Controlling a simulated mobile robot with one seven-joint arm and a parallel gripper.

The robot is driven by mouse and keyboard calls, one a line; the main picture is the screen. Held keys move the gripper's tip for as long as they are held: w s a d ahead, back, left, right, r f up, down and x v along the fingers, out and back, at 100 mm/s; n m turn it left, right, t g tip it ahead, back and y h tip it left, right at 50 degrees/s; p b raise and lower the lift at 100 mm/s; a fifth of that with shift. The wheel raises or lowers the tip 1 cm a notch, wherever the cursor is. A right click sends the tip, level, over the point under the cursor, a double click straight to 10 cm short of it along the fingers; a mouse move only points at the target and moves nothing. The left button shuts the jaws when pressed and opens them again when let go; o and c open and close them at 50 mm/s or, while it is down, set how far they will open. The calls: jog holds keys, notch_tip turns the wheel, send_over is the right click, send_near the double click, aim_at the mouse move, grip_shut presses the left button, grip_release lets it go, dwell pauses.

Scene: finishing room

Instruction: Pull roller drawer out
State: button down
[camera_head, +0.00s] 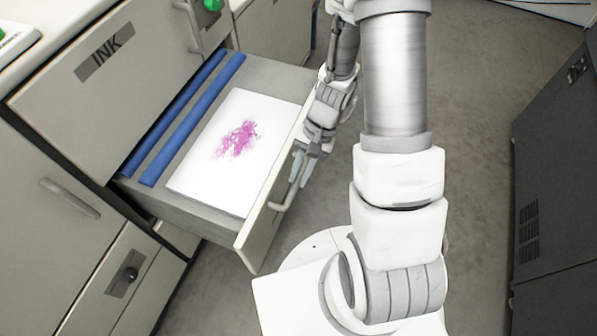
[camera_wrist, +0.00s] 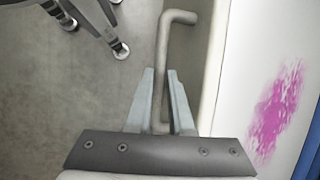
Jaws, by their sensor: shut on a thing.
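The roller drawer (camera_head: 200,217) stands open in the head view, pulled out from the cabinet below the INK front. Two blue rollers (camera_head: 190,120) lie across its back part. A white sheet with a pink blot (camera_head: 205,175) lies in front of them. The drawer's bar handle (camera_head: 282,203) is on its outer front face and shows in the wrist view (camera_wrist: 176,17). My gripper (camera_head: 299,168) is at this handle, outside the drawer front. In the wrist view its two fingers (camera_wrist: 161,76) are closed on either side of the bar.
A front marked INK (camera_head: 108,55) is shut above the open drawer. Other cabinet fronts with handles (camera_head: 68,198) are shut at the left. A dark cabinet (camera_head: 550,190) stands at the right. The floor (camera_head: 475,140) between is clear. Metal stool-like legs (camera_wrist: 95,20) show in the wrist view.

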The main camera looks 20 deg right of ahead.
jog(key=shift+d, duration=0.1)
jog(key=c, duration=0.8)
grip_release()
jog(key=shift+r, duration=0.15)
jog(key=p+v, duration=0.4)
jog(key=v, duration=1.3)
jog(key=shift+p, duration=0.4)
jog(key=s+a+r+n+t+h+p, duration=0.1)
jog(key=s+r+n+t+p, duration=0.1)
jog(key=r, duration=0.8)
jog(key=s+a+r+n+t+h+p, duration=0.2)
jog(key=s+r+t+p, duration=0.1)
jog(key=r, duration=0.7)
jog(key=s+a+r+n+t+h+p, duration=0.1)
jog(key=s+r+n+t+p, duration=0.2)
jog(key=r, duration=0.7)
jog(key=shift+s+a+p, duration=0.3)
jog(key=shift+s+p, duration=0.25)
jog(key=shift+s, duration=0.55)
